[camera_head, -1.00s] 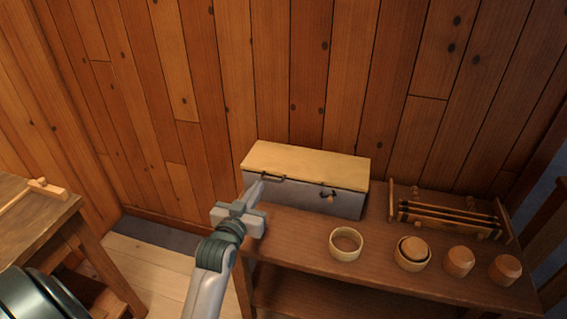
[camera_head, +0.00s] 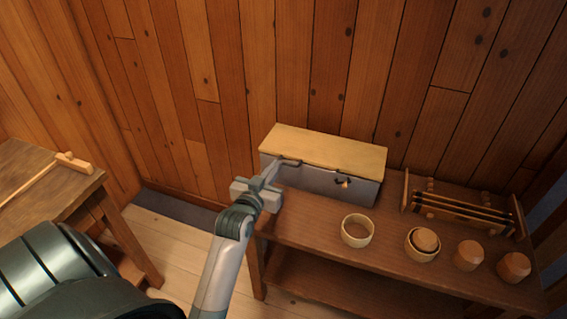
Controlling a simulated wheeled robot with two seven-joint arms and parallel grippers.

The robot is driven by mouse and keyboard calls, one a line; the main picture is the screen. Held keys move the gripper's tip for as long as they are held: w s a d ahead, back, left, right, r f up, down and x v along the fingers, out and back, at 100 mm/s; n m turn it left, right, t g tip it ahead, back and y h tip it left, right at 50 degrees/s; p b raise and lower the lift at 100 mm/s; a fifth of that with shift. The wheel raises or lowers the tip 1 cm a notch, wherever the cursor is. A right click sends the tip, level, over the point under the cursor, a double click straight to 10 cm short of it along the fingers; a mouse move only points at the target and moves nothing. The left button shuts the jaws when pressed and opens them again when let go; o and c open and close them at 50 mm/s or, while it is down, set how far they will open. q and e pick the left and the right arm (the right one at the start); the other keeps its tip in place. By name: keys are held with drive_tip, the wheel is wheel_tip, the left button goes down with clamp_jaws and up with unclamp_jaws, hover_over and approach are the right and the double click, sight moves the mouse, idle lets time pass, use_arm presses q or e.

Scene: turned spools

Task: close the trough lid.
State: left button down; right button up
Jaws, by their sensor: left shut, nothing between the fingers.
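The trough is a grey box (camera_head: 318,181) at the back left of the brown bench, against the plank wall. Its pale wooden lid (camera_head: 325,149) lies over the top and looks flat on it. My right gripper is not in view.
On the bench (camera_head: 306,232), a pale ring (camera_head: 357,230), a ring with a wooden piece inside (camera_head: 423,243) and two small turned pieces (camera_head: 468,255) stand in front. A wooden rack (camera_head: 462,212) is at the right. Another table (camera_head: 50,190) stands at left.

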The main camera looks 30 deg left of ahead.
use_arm(q)
drive_tip(key=p, duration=0.2)
hover_over(284, 164)
drive_tip(key=d+v, duration=0.1)
drive_tip(key=v, duration=0.2)
drive_tip(key=f, duration=0.1)
drive_tip(key=shift+w+a+f, duration=0.1)
drive_tip(key=shift+w+f, duration=0.05)
drive_tip(key=shift+f, duration=0.95)
drive_tip(key=shift+w+a+f, duration=0.1)
drive_tip(key=shift+w+f, duration=0.05)
drive_tip(key=shift+f, duration=0.95)
drive_tip(key=shift+f, duration=0.1)
